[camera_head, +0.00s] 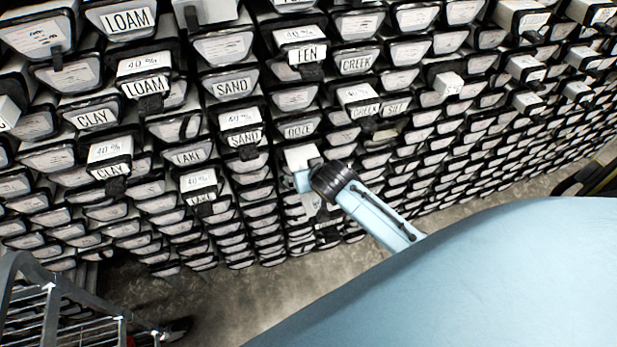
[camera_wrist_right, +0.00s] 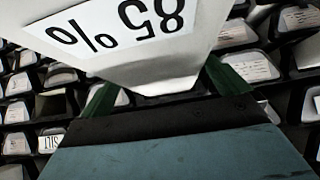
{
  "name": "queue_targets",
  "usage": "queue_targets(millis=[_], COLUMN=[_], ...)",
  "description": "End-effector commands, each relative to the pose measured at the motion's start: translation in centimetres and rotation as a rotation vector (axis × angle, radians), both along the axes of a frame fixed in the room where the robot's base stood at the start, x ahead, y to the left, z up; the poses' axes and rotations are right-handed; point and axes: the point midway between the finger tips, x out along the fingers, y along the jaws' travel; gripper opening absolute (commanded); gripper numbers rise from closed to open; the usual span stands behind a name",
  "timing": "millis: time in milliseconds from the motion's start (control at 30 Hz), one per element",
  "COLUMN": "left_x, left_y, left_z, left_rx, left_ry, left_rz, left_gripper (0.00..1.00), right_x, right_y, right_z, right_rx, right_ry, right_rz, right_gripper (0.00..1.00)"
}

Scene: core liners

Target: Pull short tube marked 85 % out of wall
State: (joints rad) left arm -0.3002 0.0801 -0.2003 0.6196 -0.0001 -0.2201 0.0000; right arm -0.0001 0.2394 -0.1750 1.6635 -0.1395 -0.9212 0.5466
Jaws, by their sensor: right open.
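The short tube marked 85 % (camera_wrist_right: 150,22) is pale, with its black label upside down in the right wrist view. It fills the top middle of that view, close to my right gripper (camera_wrist_right: 162,88). The gripper's two green fingers stand open, one on each side of the tube's lower end. I cannot tell whether they touch it. In the head view my right gripper (camera_head: 308,180) is at the wall, just below a white tube end (camera_head: 300,157) under the OOZE label. The arm partly hides that spot. My left gripper is not in view.
The wall (camera_head: 232,87) is densely packed with black-framed tube ends. Several short tubes stick out, such as the 40 % SAND one (camera_head: 240,120) and the 40 % LAKE one (camera_head: 198,183). A metal ladder (camera_head: 50,310) stands at lower left on bare floor (camera_head: 230,305).

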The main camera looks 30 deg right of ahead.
Motion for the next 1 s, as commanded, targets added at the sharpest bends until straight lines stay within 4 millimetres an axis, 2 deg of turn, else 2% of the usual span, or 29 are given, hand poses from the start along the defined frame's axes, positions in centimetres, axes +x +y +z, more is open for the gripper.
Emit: queue_targets(millis=[167, 633, 800, 1000], left_x=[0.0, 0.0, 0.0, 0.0], left_y=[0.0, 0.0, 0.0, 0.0], left_z=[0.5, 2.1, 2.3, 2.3], left_rx=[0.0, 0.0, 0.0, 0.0], left_ry=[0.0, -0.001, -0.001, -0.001], left_rz=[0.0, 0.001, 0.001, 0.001], left_gripper=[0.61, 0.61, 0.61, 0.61], right_x=[-1.3, -7.4, -8.6, -8.9], right_y=[0.3, 1.8, 2.1, 2.1], right_z=[1.5, 8.2, 9.4, 9.7], right_rx=[0.001, 0.001, -0.001, -0.001], right_ry=[-0.003, -0.009, -0.009, -0.01], right_rz=[0.0, 0.0, 0.0, 0.0], right_gripper=[1.0, 1.0, 1.0, 1.0])
